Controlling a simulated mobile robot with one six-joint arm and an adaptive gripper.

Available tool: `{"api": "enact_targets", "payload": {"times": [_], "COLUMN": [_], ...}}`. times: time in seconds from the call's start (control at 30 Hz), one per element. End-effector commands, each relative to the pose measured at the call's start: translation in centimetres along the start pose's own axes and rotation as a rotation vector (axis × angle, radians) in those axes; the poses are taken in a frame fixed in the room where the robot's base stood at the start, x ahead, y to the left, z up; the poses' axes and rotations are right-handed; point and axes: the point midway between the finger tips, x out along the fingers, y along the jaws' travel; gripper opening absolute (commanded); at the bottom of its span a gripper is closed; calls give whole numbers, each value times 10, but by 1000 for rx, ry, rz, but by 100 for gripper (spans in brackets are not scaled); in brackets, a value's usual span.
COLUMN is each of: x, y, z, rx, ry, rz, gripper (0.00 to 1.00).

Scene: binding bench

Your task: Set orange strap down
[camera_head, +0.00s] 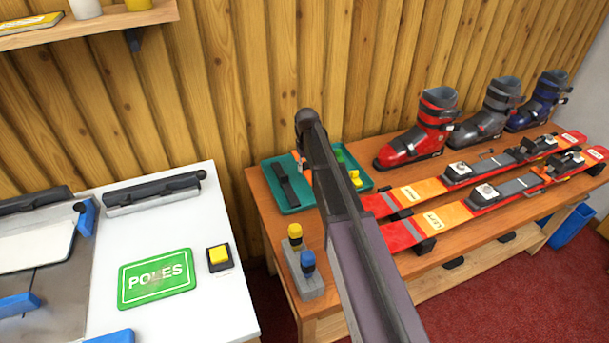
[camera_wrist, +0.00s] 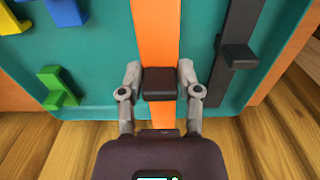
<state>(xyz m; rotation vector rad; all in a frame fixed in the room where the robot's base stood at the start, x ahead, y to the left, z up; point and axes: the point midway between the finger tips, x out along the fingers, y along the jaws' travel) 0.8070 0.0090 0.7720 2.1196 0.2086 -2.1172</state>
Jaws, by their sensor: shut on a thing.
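The orange strap (camera_wrist: 158,35) runs up the middle of the wrist view, with a dark block (camera_wrist: 160,84) on it. My gripper (camera_wrist: 160,80) is shut on this block, one finger on each side. The strap is over the teal tray (camera_wrist: 105,75); I cannot tell whether it touches the tray floor. In the head view a bit of the orange strap (camera_head: 301,158) shows beside my arm, which hides the rest and the gripper. A black strap (camera_wrist: 232,55) lies in the tray beside the orange one, to its right in the wrist view.
Green (camera_wrist: 57,88), blue and yellow pieces lie in the tray's other side. Skis (camera_head: 425,221) and several boots (camera_head: 425,125) stand to the right on the wooden bench. A grey block (camera_head: 305,283) with yellow and blue knobs is near the bench's front. A white table (camera_head: 215,290) stands left.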

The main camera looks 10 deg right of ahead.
Motion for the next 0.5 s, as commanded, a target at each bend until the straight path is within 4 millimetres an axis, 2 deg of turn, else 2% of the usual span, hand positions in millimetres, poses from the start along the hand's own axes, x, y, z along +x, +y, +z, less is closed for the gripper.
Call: {"api": "enact_targets", "payload": {"times": [0.3,0.5], "x": [28,34], "y": [0,0], "z": [0,0], "rx": [1,1], "ry": [0,0], "rz": [0,0], "gripper": [0,0]}}
